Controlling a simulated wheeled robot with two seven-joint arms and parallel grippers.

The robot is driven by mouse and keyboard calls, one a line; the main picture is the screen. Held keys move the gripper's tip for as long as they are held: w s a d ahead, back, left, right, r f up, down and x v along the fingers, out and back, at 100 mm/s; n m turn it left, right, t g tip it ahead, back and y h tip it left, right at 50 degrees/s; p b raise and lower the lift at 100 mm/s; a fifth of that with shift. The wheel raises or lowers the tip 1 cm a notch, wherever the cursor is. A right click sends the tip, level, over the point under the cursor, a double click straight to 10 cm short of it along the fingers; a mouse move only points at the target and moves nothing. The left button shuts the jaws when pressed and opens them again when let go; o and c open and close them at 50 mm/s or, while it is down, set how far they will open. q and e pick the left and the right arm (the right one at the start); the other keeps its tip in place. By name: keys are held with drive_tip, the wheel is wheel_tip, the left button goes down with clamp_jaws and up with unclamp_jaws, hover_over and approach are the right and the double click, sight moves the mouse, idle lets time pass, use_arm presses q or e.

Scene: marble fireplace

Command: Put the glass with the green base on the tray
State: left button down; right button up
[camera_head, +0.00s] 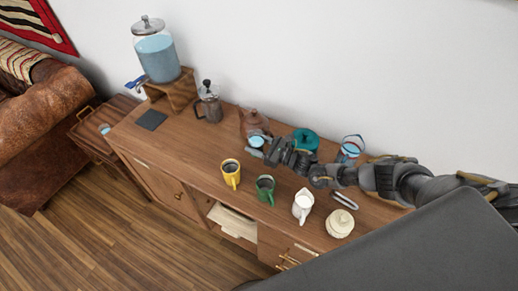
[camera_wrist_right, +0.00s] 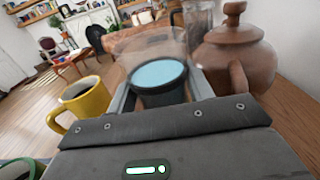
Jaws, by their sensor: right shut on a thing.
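My right gripper (camera_head: 268,152) reaches in from the right over the long wooden sideboard. It is shut on a clear glass (camera_head: 257,140) with pale blue liquid. In the right wrist view the glass (camera_wrist_right: 158,76) sits between the fingers, its lower part dark greenish; its base is mostly hidden. It is beside the brown teapot (camera_head: 254,122), which also shows in the right wrist view (camera_wrist_right: 235,50). A wooden tray-like top with handles (camera_head: 88,122) is at the far left, with a small blue-filled glass (camera_head: 104,128) on it. My left gripper is not in view.
On the sideboard (camera_head: 180,150) stand a yellow mug (camera_head: 231,172), green mug (camera_head: 265,188), white pitcher (camera_head: 302,205), lidded white pot (camera_head: 340,223), teal pot (camera_head: 305,139), French press (camera_head: 208,103) and drink dispenser (camera_head: 157,55). A dark mat (camera_head: 151,119) lies near the left end.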

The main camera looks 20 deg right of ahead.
drive_tip(key=shift+w+d+f, duration=0.1)
drive_tip(key=shift+d+f, duration=0.25)
drive_tip(key=shift+f, duration=0.05)
drive_tip(key=shift+f+b, duration=0.4)
drive_tip(key=shift+f, duration=1.15)
drive_tip(key=shift+f, duration=0.2)
drive_tip(key=o, duration=0.9)
